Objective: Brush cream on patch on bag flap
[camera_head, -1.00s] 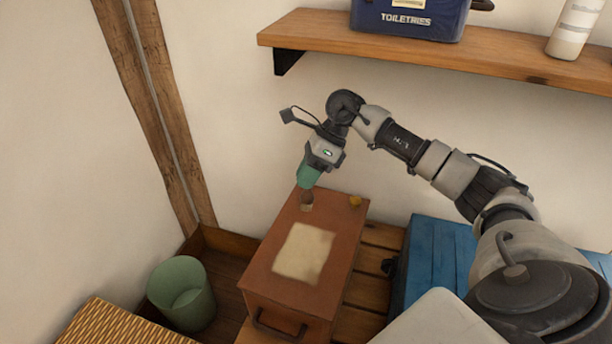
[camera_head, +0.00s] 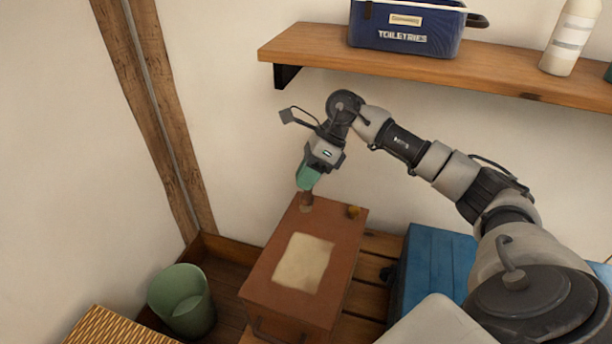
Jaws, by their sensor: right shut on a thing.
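A reddish-brown leather bag (camera_head: 262,290) stands on the wooden slats, its flap facing up. A pale, cream-coloured patch (camera_head: 303,262) covers the middle of the flap. My right gripper (camera_head: 308,182) comes in from the right over the flap's far end. It is shut on a small brush (camera_head: 307,201), whose brown tip points down. The tip is at the flap's far edge, beyond the patch; whether it touches the leather I cannot tell. A small brass-coloured knob (camera_head: 354,211) sits at the flap's far right corner. My left gripper is not in view.
A green bin (camera_head: 182,300) stands left of the bag, with a woven basket (camera_head: 118,328) in front. A blue case (camera_head: 434,262) lies to the right. Above, a wooden shelf (camera_head: 400,66) holds a blue toiletries bag (camera_head: 408,30) and a white bottle (camera_head: 568,38).

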